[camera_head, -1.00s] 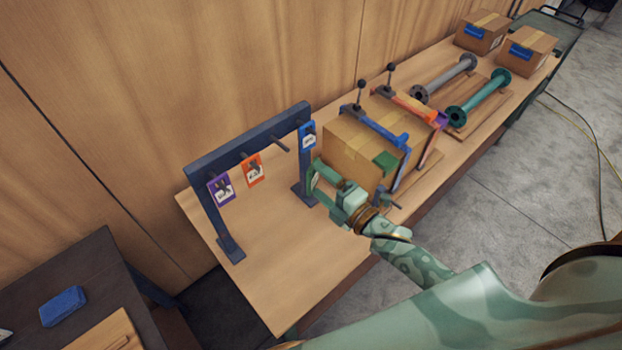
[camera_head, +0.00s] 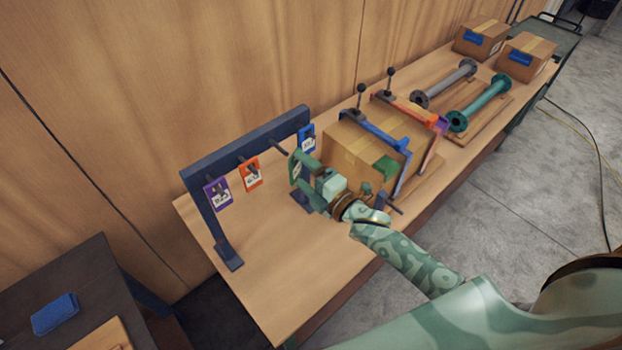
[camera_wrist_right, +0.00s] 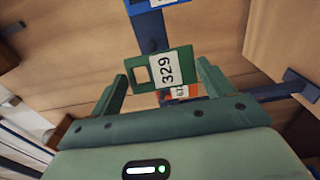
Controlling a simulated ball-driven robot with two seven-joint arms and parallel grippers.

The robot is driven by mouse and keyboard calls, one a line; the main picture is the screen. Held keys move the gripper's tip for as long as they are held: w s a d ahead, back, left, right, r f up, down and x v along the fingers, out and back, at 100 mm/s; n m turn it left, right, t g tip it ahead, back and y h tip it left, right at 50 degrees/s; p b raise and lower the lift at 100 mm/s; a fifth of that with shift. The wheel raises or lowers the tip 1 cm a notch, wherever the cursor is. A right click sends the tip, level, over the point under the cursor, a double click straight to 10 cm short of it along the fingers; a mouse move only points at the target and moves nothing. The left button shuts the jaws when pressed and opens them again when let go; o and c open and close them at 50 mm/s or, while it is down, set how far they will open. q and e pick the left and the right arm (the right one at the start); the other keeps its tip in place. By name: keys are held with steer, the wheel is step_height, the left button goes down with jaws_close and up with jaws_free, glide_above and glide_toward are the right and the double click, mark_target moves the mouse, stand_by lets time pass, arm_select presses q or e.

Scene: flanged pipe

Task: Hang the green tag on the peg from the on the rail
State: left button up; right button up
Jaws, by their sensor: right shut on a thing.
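My right gripper (camera_head: 304,170) is shut on the green tag (camera_head: 296,163), in front of the rail. In the right wrist view the green tag (camera_wrist_right: 163,69) shows its number 329 and a square hole, between the fingers of my right gripper (camera_wrist_right: 160,80). The dark blue rail (camera_head: 245,142) carries pegs. A purple tag (camera_head: 217,194), an orange tag (camera_head: 250,174) and a blue tag (camera_head: 307,139) hang there. The bare peg (camera_head: 279,146) between orange and blue is just up and left of the green tag, apart from it in the picture. My left gripper is not in view.
A cardboard box (camera_head: 350,155) under blue and orange clamps stands right of the rail, close to my right gripper. Flanged pipes (camera_head: 480,102) and smaller boxes (camera_head: 482,38) are farther back. The table front (camera_head: 265,265) is clear. A dark side table (camera_head: 75,265) is at lower left.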

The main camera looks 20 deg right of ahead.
mark_target(298, 177)
steer(key=shift+b+x, duration=1.1)
steer(key=shift+x, duration=1.2)
steer(key=shift+w+a+f+b, duration=0.2)
steer(key=shift+w+f+b, duration=0.15)
steer(key=shift+w, duration=0.3)
steer(key=o, duration=0.9)
steer(key=shift+s+d+f+b, duration=0.1)
steer(key=shift+s+f+b, duration=0.2)
steer(key=shift+f+b, duration=0.35)
steer(key=shift+s+d+f+b, duration=0.1)
steer(key=shift+s+f+b, duration=0.25)
steer(key=shift+f, duration=0.55)
